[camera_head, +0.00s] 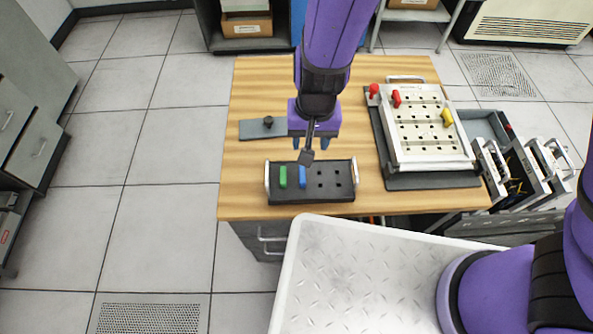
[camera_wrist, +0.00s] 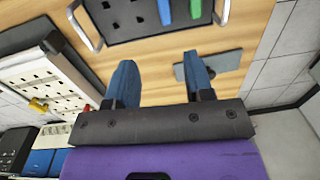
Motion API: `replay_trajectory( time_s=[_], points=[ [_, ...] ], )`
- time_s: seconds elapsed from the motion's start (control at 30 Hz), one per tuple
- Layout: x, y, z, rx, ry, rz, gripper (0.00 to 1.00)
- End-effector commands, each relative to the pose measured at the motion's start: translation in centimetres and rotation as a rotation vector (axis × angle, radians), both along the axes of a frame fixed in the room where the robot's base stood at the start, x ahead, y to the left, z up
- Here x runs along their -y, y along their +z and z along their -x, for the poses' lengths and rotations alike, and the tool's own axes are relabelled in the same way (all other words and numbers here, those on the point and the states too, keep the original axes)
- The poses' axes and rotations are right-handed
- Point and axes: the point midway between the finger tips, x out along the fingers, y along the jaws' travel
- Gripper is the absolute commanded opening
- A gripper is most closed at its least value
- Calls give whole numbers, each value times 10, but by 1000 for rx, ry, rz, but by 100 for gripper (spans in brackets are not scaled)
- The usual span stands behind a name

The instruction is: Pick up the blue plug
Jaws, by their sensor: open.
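The blue plug (camera_head: 302,177) stands in the black tray (camera_head: 318,196), just right of the green plug (camera_head: 283,176). In the wrist view the blue plug (camera_wrist: 166,11) shows at the top edge, partly cut off, beside the green plug (camera_wrist: 196,8). My gripper (camera_head: 310,143) is over the table, behind the tray in the head view and apart from the plug. In the wrist view my gripper (camera_wrist: 160,78) has its two blue fingers spread wide, with only bare wood between them.
The tray has metal handles at both ends and several empty slots. A white panel (camera_head: 432,158) with red plugs (camera_head: 396,99) and a yellow plug (camera_head: 447,117) lies to the right. A grey plate (camera_head: 252,130) with a black knob (camera_head: 268,122) lies behind left. The table's left front (camera_head: 243,195) is clear.

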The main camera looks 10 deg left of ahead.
Motion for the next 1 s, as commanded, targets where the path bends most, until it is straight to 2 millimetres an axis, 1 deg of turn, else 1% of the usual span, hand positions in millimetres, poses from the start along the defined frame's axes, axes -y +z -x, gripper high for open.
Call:
replay_trajectory(
  time_s=[0.03, 0.2, 0.27, 0.5, 0.6, 0.83, 1.0],
  points=[
    [-4, -10, 5, 8, 8, 18, 48],
    [-9, -25, 11, 26, 15, 41, 48],
    [-9, -31, 11, 27, 14, 44, 48],
    [-9, -65, 11, 25, 12, 44, 48],
    [-9, -76, 11, 25, 12, 43, 48],
    [-8, -90, 11, 25, 13, 43, 48],
    [-6, -115, 12, 23, 11, 45, 48]
  ],
)
